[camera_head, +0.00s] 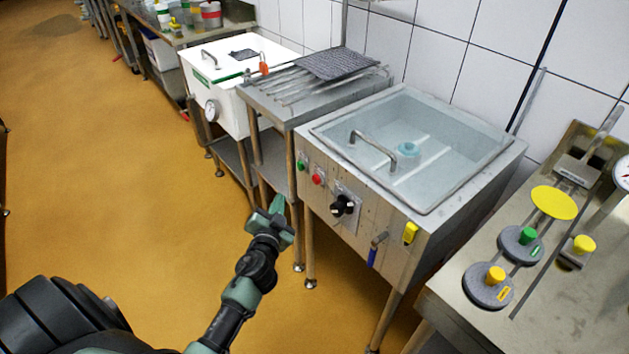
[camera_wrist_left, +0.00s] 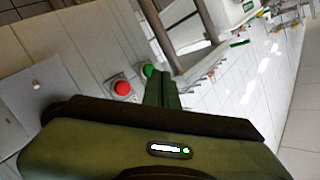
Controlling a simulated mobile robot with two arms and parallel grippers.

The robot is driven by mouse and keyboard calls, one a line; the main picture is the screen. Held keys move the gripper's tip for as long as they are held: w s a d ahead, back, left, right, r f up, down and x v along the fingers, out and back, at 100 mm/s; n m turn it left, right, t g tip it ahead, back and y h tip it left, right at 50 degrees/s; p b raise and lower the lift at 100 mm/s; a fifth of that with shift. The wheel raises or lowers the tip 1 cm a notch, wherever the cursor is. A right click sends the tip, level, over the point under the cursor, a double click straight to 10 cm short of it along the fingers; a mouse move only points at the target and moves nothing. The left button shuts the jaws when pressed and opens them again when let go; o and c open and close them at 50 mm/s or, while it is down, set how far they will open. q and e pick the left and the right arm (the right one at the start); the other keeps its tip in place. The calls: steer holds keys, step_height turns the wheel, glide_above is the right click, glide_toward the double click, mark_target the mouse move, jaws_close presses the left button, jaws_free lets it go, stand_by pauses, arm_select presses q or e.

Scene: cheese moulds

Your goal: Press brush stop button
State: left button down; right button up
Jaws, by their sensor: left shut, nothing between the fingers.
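A red round button (camera_head: 317,180) sits on the front panel of the steel washing basin (camera_head: 440,245), with a green button (camera_head: 301,165) to its upper left. My left gripper (camera_head: 279,203) is shut and empty, in front of the panel and lower left of the buttons in the head view. In the left wrist view the red button (camera_wrist_left: 122,88) shows just left of my shut fingers (camera_wrist_left: 160,88). The green button (camera_wrist_left: 148,70) shows beside the fingertips, partly hidden by them. I see no contact with the red button. My right gripper is not in view.
A steel table (camera_head: 285,105) and a white vat (camera_head: 228,115) stand left of the basin. The floor in front is clear.

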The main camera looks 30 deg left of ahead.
mark_target(317, 179)
arm_select(q)
steer(key=w+d+b, duration=0.1)
steer(key=w+d, duration=0.2)
steer(key=w, duration=0.4)
steer(key=shift+w, duration=0.4)
steer(key=shift+d, duration=0.1)
steer(key=shift+w+b, duration=0.15)
steer(key=shift+b, duration=0.2)
stand_by(1.4)
steer(key=shift+w+d, duration=0.15)
steer(key=shift+w, duration=0.1)
steer(key=shift+w+d+b, duration=0.2)
steer(key=shift+w+b, duration=0.15)
steer(key=shift+w, duration=0.1)
stand_by(0.7)
steer(key=shift+s, duration=0.1)
steer(key=shift+s+a, duration=0.35)
steer(key=shift+s, duration=0.45)
